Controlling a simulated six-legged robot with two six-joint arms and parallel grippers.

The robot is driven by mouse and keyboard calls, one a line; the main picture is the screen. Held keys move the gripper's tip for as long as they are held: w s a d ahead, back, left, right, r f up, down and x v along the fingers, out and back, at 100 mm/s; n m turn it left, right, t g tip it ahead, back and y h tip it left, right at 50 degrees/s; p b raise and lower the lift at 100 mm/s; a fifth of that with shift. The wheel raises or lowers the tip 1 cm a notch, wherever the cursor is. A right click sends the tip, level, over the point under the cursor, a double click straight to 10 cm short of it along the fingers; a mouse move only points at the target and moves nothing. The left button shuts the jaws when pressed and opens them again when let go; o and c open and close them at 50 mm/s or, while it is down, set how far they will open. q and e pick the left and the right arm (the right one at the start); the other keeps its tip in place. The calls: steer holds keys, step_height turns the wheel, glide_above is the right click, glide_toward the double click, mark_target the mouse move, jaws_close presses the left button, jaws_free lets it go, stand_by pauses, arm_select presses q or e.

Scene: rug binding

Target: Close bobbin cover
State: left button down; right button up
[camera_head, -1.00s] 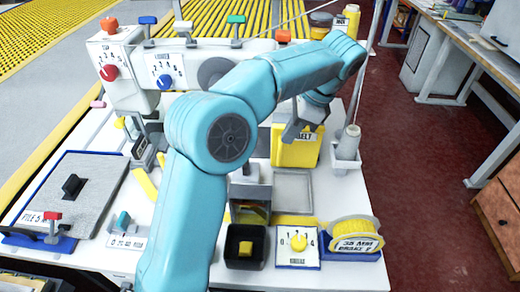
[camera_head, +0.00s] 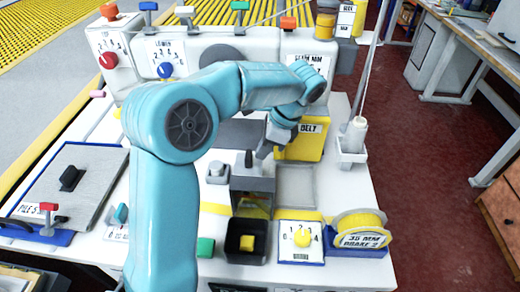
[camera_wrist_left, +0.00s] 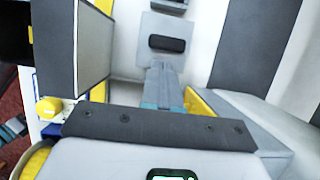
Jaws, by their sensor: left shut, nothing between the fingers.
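My left gripper (camera_head: 264,153) hangs above the white machine bed, at the left edge of the yellow BELT cover (camera_head: 312,148). In the left wrist view its fingers (camera_wrist_left: 163,68) are together and empty. They point at a light grey plate (camera_wrist_left: 150,68) with a dark rounded slot or grip (camera_wrist_left: 167,44). This plate may be the bobbin cover, but I cannot tell for certain. Whether the fingertips touch it is unclear. In the head view a grey square frame (camera_head: 296,187) lies to the right of a grey open-fronted box (camera_head: 253,184). My right gripper is not in view.
A thread cone (camera_head: 356,133) stands at the right. A grey panel (camera_wrist_left: 70,45) stands left in the wrist view.

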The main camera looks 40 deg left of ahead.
arm_select(q)
steer(key=shift+s+a, duration=0.2)
steer(key=shift+a, duration=0.15)
steer(key=shift+s+a, duration=0.1)
steer(key=s+a, duration=0.6)
steer(key=a, duration=0.1)
steer(key=shift+w, duration=0.1)
